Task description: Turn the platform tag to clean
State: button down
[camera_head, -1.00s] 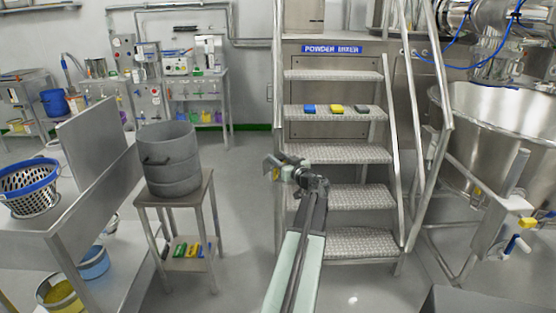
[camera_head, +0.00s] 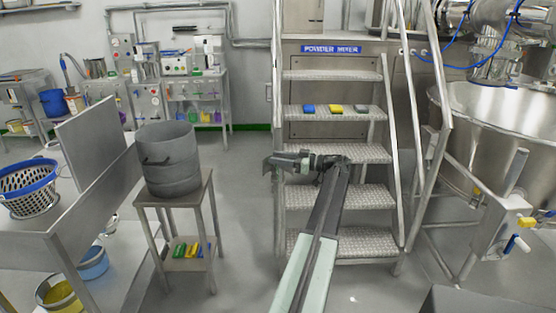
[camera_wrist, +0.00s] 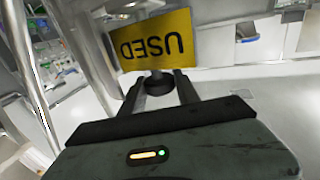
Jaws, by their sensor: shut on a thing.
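A yellow tag (camera_wrist: 155,38) with the black word USED fills the top of the wrist view. Its lettering appears upside down there. A round black knob (camera_wrist: 158,86) sits at the tag's lower edge in that view. My gripper (camera_wrist: 159,92) is shut on the knob, with a dark finger on either side of it. In the head view my gripper (camera_head: 268,165) is at the left post of the stair platform (camera_head: 338,197). The tag's face cannot be made out in the head view.
Steel stairs marked POWDER MIXER rise just right of my gripper, with blue, yellow and grey blocks on one step. A small stand (camera_head: 147,199) with a grey drum (camera_head: 170,165) is to the left. Floor between them is clear.

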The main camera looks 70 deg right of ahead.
jog(key=shift+y, duration=0.3)
jog(key=c, duration=0.9)
grip_release()
jog(key=s, duration=0.7)
jog(key=shift+s+d, duration=0.4)
jog(key=shift+d, duration=0.05)
